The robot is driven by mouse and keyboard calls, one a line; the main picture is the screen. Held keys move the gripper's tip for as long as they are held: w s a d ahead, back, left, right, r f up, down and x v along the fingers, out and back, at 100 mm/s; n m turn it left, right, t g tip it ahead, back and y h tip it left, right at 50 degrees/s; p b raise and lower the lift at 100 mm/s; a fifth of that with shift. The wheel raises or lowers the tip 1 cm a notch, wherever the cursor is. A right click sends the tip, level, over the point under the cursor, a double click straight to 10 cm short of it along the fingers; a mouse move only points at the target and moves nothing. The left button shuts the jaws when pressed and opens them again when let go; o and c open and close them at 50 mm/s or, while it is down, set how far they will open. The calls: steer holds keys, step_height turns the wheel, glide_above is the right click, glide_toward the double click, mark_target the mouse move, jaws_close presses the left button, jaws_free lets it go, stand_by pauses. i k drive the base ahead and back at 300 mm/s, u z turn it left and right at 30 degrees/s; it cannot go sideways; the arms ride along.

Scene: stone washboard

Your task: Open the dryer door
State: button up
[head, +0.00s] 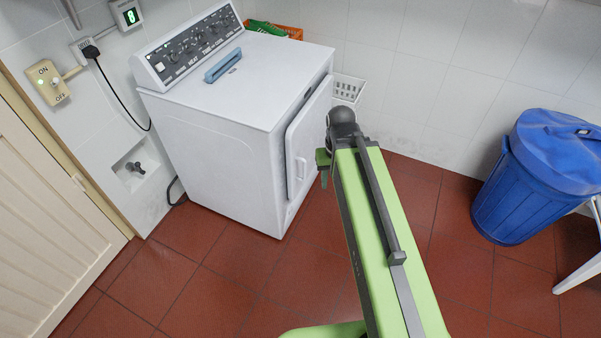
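The white dryer (215,130) stands against the tiled wall, left of centre, with a dark control panel along its back edge.
A blue lidded bin (535,180) stands at the right, beside a white leg-like frame (585,265). A blue object (222,66) lies on top. Red tiled floor (225,285) is clear in front.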

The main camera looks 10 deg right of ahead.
mark_target(306, 133)
steer(key=u, duration=0.95)
steer(key=i, duration=0.8)
steer(key=z, duration=0.1)
